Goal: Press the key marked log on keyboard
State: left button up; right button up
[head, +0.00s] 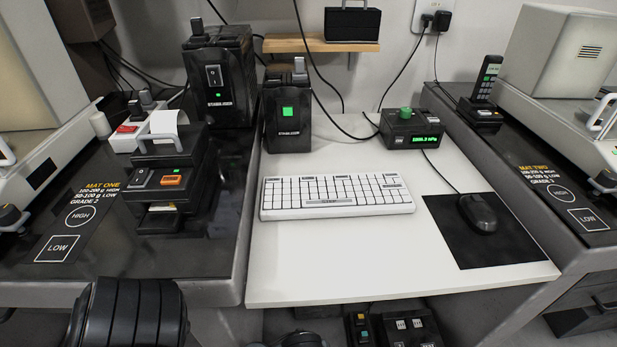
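A white keyboard (336,195) lies flat on the white desk top, left of the middle of the desk. It has rows of white keys, with a few wider labelled keys along its top edge and one at its lower middle. The lettering is too small to read, so I cannot tell which key is marked log. Nothing covers the keyboard. Neither of my grippers is in view; a black ribbed part, probably of my arm, shows at the bottom left, well away from the keyboard.
A black mouse (478,212) rests on a dark mat (522,244) to the right. Behind stand a black box with a green button (288,124) and a small display unit (410,132). The white desk (350,262) is clear in front of the keyboard.

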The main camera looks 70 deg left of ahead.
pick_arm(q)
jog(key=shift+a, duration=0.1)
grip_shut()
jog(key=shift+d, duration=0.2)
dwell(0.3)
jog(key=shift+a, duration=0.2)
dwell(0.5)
